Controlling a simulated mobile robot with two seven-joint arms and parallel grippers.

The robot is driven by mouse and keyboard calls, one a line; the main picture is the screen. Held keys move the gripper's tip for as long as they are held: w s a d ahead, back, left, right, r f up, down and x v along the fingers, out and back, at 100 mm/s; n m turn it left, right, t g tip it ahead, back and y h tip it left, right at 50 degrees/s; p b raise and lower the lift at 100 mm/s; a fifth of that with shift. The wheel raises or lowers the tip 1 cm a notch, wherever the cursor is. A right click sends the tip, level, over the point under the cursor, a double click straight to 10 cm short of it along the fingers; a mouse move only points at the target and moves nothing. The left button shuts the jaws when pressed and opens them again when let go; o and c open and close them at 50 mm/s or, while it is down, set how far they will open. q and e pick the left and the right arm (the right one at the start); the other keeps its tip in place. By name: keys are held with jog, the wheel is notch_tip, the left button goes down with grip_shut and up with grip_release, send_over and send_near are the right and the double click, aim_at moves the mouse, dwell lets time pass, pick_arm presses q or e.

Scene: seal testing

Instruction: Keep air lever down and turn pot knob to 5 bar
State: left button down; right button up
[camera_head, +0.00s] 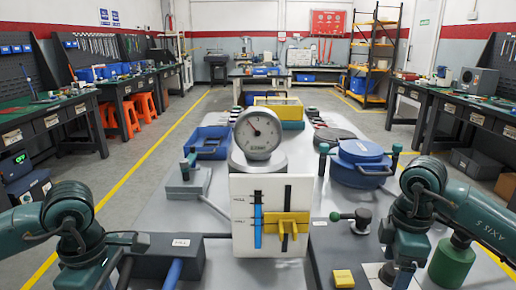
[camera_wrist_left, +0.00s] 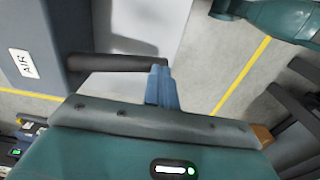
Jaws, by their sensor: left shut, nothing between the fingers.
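The dark box with the AIR label (camera_head: 178,252) stands at the front left of the bench. It also shows at the left of the left wrist view (camera_wrist_left: 38,45), where a dark air lever (camera_wrist_left: 118,63) sticks out from it. My left gripper (camera_wrist_left: 159,72) is shut and empty, its blue fingertips at the lever's free end; whether they touch is unclear. The dial gauge (camera_head: 258,133) faces me, its needle pointing up and left. My right gripper (camera_head: 398,275) is low at the front right; its fingers are not clear. I cannot make out the pot knob for certain.
A white panel (camera_head: 285,190) with blue and yellow bars stands before the gauge. A blue lidded pot (camera_head: 362,152) is to its right. A green-knobbed lever (camera_head: 361,219) and a yellow block (camera_head: 343,278) lie near my right arm. A blue tray (camera_head: 208,141) is behind left.

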jog(key=shift+o, duration=0.8)
jog(key=n, duration=1.1)
